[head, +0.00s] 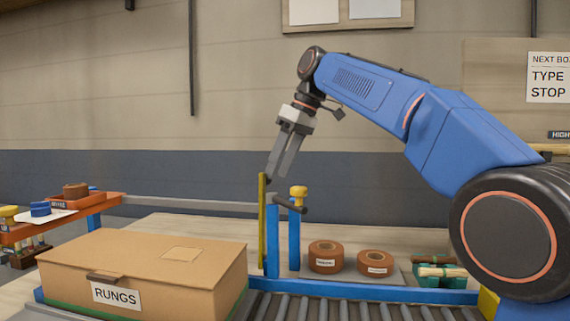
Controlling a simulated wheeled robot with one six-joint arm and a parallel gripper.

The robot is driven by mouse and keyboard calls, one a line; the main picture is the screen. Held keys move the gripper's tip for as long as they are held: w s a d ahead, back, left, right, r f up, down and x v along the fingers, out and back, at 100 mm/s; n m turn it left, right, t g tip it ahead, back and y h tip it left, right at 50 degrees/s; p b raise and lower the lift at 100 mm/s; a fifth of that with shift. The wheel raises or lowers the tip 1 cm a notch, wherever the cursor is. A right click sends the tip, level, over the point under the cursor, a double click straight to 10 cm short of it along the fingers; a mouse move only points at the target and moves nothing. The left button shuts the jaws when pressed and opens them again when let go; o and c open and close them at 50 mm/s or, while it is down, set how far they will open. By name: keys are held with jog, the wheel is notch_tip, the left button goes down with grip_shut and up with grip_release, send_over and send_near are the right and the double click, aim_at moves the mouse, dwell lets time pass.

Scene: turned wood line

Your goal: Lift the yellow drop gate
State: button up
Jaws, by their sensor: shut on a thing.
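The yellow drop gate (262,225) stands upright and shows nearly edge-on as a thin yellow strip beside the blue posts (272,235). The exact contact between fingers and gate is too small to make out. The gate's lower end is near the conveyor's blue side rail; its exact clearance is hard to tell.
A cardboard box labelled RUNGS (150,275) stands close left of the gate. A yellow knob (298,192) and dark bar are on the posts. Two brown rolls (325,257) and a green tray (440,274) lie behind the conveyor. An orange rack (60,219) is far left.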

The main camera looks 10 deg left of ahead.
jog(key=shift+w+a+f+g, duration=0.1)
jog(key=shift+w+a+f, duration=0.1)
jog(key=shift+f, duration=0.35)
jog(key=shift+w+a+f+g, duration=0.1)
jog(key=shift+w+f, duration=0.15)
jog(key=shift+f, duration=0.25)
jog(key=shift+w+a+f+g, duration=0.1)
jog(key=shift+w+a+f, duration=0.1)
jog(key=shift+f, duration=0.35)
jog(key=s+v, duration=0.1)
jog(key=v, duration=0.9)
jog(key=shift+s+r, duration=0.25)
jog(key=shift+r, duration=0.2)
jog(key=shift+s, duration=0.15)
